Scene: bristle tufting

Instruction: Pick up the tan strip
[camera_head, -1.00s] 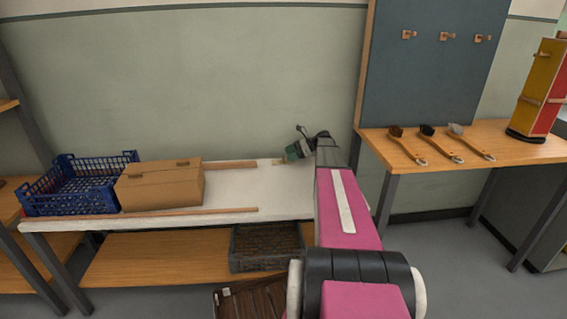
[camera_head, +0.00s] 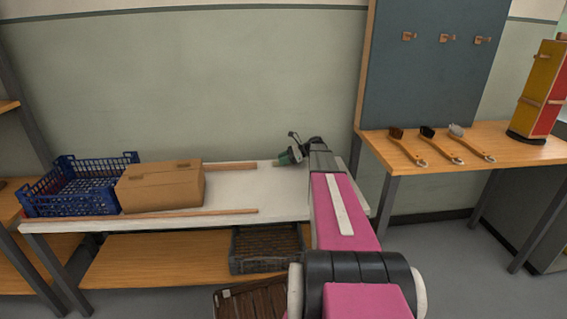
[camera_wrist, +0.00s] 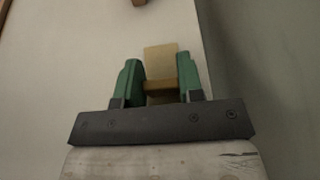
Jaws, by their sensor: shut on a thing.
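My gripper (camera_head: 289,157) is low over the far right part of the white table, left of my pink arm. In the wrist view its two green fingers (camera_wrist: 159,84) are closed against the tan strip (camera_wrist: 161,60). A flat, pale tan face extends beyond the fingers, and a darker tan bar crosses between them. The fingers hide part of it. I cannot tell whether the strip still touches the table. In the head view only a small tan bit shows at the fingertips.
On the white table (camera_head: 260,190) are a cardboard box (camera_head: 162,187), a blue crate (camera_head: 75,188) and wooden rails along the back (camera_head: 232,166) and front (camera_head: 195,213). The right-hand bench (camera_head: 510,151) holds three brushes. The table between box and gripper is clear.

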